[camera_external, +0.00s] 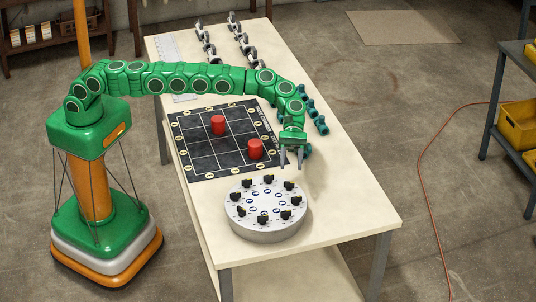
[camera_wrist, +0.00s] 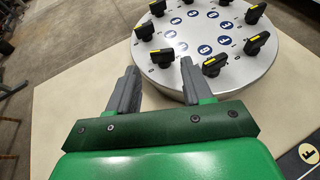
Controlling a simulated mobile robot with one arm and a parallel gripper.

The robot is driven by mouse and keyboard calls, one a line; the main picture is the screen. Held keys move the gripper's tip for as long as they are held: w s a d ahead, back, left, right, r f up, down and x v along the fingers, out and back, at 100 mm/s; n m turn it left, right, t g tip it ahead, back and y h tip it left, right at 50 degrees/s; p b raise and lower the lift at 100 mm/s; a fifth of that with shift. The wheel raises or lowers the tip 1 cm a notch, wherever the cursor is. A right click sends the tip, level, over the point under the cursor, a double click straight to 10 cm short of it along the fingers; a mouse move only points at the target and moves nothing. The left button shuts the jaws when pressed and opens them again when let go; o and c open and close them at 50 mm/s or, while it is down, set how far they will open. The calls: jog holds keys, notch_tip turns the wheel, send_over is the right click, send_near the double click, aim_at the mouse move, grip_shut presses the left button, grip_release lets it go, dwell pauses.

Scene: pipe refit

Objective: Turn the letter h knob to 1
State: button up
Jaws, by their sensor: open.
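A round silver dial plate (camera_external: 266,229) stands near the front of the table, with several black knobs in a ring and blue letter discs inside the ring. In the wrist view the plate (camera_wrist: 172,82) fills the upper right, and its knobs have yellow marks. I cannot read clearly which disc bears the letter h. My gripper (camera_external: 291,165) is open and empty, pointing down above the table just behind the plate. In the wrist view its grey fingers (camera_wrist: 160,75) are apart, with the right fingertip near a black knob (camera_wrist: 162,58) at the plate's near edge; I see no contact.
A black grid board (camera_external: 188,164) with two red cylinders (camera_external: 218,125) lies behind and left of the plate. Several teal pieces (camera_external: 320,125) stand along the right side. Grey fittings (camera_external: 243,42) stand in rows at the back. The table's front right corner (camera_external: 355,215) is bare.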

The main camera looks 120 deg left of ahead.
jog(key=shift+r, duration=0.15)
jog(key=c, duration=0.4)
jog(key=shift+r, duration=0.3)
jog(key=shift+c, duration=1)
jog(key=shift+m, duration=0.3)
notch_tip(320, 180, up, 10)
jog(key=shift+f, duration=0.2)
grip_shut()
jog(key=m+g+y, duration=0.2)
jog(key=m+y, duration=0.2)
jog(key=m, duration=0.4)
send_near(289, 185)
jog(key=s, duration=0.2)
jog(key=s+a+r+m+t+y, duration=0.3)
jog(key=a+r+m+y, duration=0.15)
jog(key=r+m, duration=0.5)
jog(key=shift+f+m, duration=0.95)
jog(key=shift+f, duration=2.35)
jog(key=x, duration=0.3)
jog(key=d+x, duration=0.1)
jog(key=x, duration=0.3)
jog(key=d+r+x, duration=0.1)
jog(key=x, duration=0.3)
jog(key=shift+d, duration=0.25)
jog(key=shift+w+d, duration=0.3)
jog(key=shift+d, duration=0.5)
